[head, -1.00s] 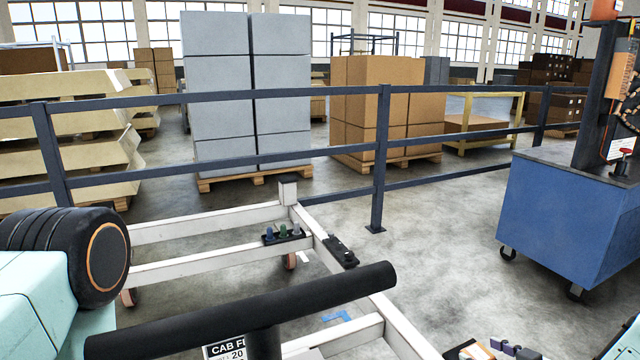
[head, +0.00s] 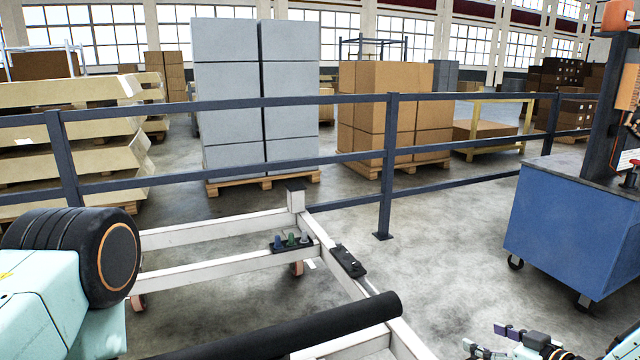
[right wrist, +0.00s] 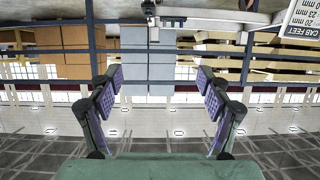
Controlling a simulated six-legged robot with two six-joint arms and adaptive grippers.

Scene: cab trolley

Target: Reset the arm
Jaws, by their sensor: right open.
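My right gripper (head: 497,341) shows at the lower right edge of the head view, partly cut off by the bottom. In the right wrist view its two fingers with purple pads stand apart (right wrist: 158,85), with nothing between them. That view is upside down. My left gripper is not in view. The white trolley frame (head: 195,268) stands ahead on the floor, left of my right gripper and apart from it. Several small coloured pegs (head: 291,241) sit in a black holder on it. A black bar (head: 300,328) crosses in front of the frame.
A dark railing (head: 387,165) runs behind the trolley. Behind it stand grey boxes (head: 228,90) and brown boxes (head: 385,110) on pallets. A blue cabinet (head: 570,232) on castors stands right. A "CAB FEET" sign (right wrist: 302,20) shows in the wrist view. Floor between trolley and cabinet is clear.

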